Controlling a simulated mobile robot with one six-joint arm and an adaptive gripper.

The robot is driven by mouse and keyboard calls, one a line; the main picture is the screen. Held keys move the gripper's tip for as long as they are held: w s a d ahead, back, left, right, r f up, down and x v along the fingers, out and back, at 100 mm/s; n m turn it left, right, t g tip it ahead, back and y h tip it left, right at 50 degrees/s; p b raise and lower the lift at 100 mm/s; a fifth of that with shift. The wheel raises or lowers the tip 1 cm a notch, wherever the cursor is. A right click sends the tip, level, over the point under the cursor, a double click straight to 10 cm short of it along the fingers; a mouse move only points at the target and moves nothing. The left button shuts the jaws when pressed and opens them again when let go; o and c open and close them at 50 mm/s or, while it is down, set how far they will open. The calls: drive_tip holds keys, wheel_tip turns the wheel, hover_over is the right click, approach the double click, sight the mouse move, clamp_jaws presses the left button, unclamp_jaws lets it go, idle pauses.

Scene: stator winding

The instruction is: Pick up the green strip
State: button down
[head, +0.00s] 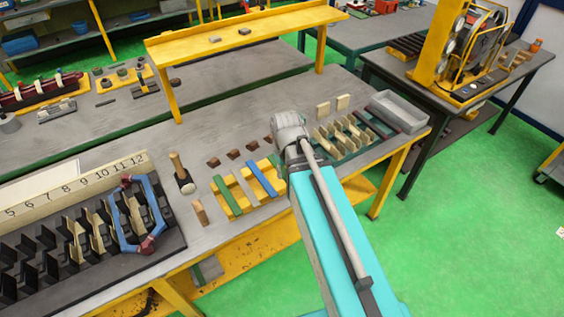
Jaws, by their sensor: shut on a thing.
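My gripper (289,135) is over the bench, at the right end of a yellow tray (233,186) of strips. My wrist and arm hide its fingers. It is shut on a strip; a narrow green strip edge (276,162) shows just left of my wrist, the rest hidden. A green strip (226,195) lies at the left end of the tray.
A mallet (183,180) stands left of the tray, beside a numbered rack (75,190) with a blue-and-red frame. Several small brown blocks (233,154) lie behind the tray. A slotted rack (345,138) and a grey bin (397,110) are to the right. A yellow shelf (245,30) rises behind.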

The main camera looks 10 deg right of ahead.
drive_tip(key=shift+s+r, duration=0.25)
drive_tip(key=shift+s, duration=0.25)
idle(0.3)
drive_tip(key=shift+f+b, duration=0.75)
drive_tip(key=shift+f, duration=0.15)
drive_tip(key=shift+d+r, duration=0.1)
drive_tip(key=shift+d, duration=0.05)
